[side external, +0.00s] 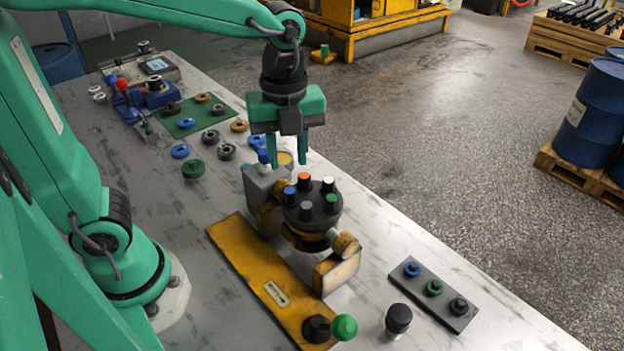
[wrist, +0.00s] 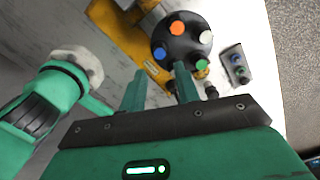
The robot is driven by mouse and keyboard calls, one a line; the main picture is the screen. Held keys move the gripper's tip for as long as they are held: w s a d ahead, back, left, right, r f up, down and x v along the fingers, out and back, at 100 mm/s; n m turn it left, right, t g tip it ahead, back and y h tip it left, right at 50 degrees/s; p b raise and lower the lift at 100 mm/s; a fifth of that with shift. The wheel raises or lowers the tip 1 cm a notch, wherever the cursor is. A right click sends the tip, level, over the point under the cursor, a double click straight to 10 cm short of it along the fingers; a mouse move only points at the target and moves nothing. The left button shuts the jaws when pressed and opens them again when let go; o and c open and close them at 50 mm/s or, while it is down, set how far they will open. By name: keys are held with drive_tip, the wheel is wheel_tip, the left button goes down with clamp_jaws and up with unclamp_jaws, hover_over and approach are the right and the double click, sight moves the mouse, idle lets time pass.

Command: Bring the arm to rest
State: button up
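My gripper (side external: 287,153) hangs from the green arm, pointing down, above the back end of the hydraulic motor (side external: 292,228). Its two green fingers stand apart with nothing visible between them, and they also show in the wrist view (wrist: 160,90). The motor has a round black head (side external: 312,207) with orange, white, blue and green plugs on top. It sits on a yellow base plate (side external: 240,252). In the wrist view the black head (wrist: 182,47) lies beyond the fingertips. Whether a fingertip touches anything behind the motor is hard to tell.
A dark strip with blue, green and black rings (side external: 434,293) and a black knob (side external: 398,319) lie at the front right.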

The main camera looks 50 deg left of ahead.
drive_tip(key=s+a+r+n+t, duration=0.1)
drive_tip(key=s+a+n+t, duration=0.1)
drive_tip(key=n, duration=0.9)
drive_tip(key=s+a+n+t, duration=0.3)
drive_tip(key=s+a+n, duration=0.2)
drive_tip(key=n, duration=0.7)
drive_tip(key=shift+a+r+t, duration=0.3)
drive_tip(key=shift+a+r, duration=0.1)
drive_tip(key=shift+a, duration=0.45)
